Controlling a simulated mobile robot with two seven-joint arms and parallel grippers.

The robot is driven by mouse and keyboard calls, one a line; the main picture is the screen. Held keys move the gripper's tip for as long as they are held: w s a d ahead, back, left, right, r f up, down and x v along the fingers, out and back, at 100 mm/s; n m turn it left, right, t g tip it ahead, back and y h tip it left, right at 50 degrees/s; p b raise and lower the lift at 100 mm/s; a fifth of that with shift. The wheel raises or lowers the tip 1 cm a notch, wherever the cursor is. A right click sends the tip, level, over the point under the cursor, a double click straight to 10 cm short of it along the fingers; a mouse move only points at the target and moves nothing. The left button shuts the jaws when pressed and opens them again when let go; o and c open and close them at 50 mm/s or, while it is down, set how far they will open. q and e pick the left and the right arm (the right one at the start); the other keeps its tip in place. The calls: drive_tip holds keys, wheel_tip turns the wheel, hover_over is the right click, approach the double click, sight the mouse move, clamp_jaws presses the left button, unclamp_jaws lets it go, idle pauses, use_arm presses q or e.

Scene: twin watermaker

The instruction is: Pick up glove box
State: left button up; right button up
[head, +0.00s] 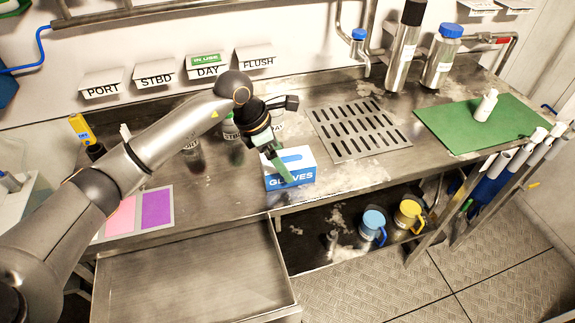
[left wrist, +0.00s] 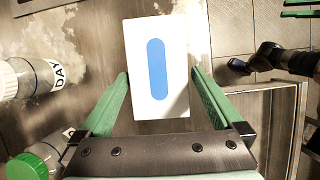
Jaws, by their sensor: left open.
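The glove box (head: 289,181) is a small white and blue carton marked GLOVES, standing on the steel counter near its front edge in the head view. In the left wrist view the box (left wrist: 180,92) shows its white top with a blue oval slot. My left gripper (head: 277,163) is over the box in the head view. In the left wrist view its green fingers (left wrist: 160,85) are open, one on each side of the near end of the box, with gaps visible. The right gripper is not seen in the head view; a dark arm part shows at the right of the left wrist view.
Bottles, one labelled DAY (left wrist: 28,76) and one green-capped (left wrist: 38,160), stand close to the left gripper. A slotted drain plate (head: 360,129) and green mat (head: 480,122) lie to the right. An open drawer or tray (head: 195,275) juts out below the counter.

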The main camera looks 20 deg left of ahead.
sight(284, 160)
use_arm(q)
drive_tip(key=x, duration=0.3)
drive_tip(key=shift+w+d+f, duration=0.15)
drive_tip(key=shift+w+f, duration=0.05)
drive_tip(key=c, duration=1.2)
drive_tip(key=shift+r, duration=0.1)
drive_tip(key=shift+c, duration=0.3)
drive_tip(key=shift+r, duration=0.1)
